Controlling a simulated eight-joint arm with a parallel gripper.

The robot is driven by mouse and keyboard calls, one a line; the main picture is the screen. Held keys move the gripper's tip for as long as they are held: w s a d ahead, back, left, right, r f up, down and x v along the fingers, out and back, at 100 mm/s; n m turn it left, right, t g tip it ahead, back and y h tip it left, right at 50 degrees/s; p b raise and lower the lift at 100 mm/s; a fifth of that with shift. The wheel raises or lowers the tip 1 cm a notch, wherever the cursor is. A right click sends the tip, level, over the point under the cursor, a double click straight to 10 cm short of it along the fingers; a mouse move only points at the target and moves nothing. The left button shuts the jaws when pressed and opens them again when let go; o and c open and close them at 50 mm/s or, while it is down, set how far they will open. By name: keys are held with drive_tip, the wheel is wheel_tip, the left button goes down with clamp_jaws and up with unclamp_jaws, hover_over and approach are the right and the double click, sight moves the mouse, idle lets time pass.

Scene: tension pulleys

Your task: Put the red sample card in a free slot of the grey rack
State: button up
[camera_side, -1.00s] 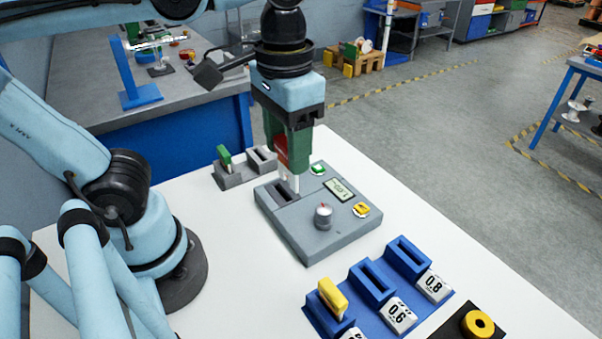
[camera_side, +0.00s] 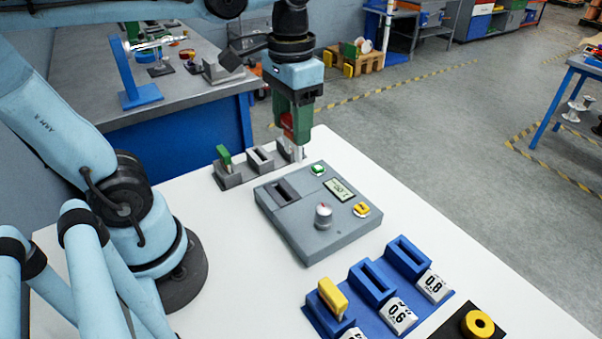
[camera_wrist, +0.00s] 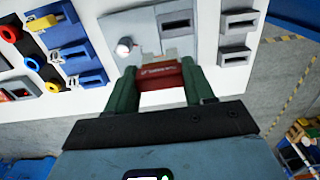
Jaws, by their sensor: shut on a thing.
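My gripper (camera_side: 292,125) has green fingers and is shut on the red sample card (camera_side: 288,126), with the card's pale lower part pointing down. The card also shows between the fingers in the wrist view (camera_wrist: 160,76). The grey rack (camera_side: 232,178) stands at the back edge of the white table. A green card (camera_side: 224,155) stands in its left slot, and its middle slot (camera_side: 260,156) is empty. The card is at the rack's right end, partly hiding the right slot. I cannot tell whether its lower end is above or inside that slot.
A grey device (camera_side: 316,228) with a slot, knob, display and buttons stands in front of the rack. A blue rack (camera_side: 375,302) with a yellow card (camera_side: 332,297) is at the front right. Bare table lies left of the device.

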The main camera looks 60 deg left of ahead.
drive_tip(key=a+f, duration=0.5)
drive_tip(key=a, duration=0.3)
drive_tip(key=w+a+f, duration=0.1)
drive_tip(key=a+f, duration=0.4)
drive_tip(key=a, duration=0.4)
drive_tip(key=shift+w+a, duration=0.2)
drive_tip(key=shift+a, duration=0.05)
drive_tip(key=shift+f, duration=2.05)
idle(1.8)
drive_tip(key=o, duration=1.4)
drive_tip(key=shift+o, duration=0.2)
wheel_tip(320, 180, up, 8)
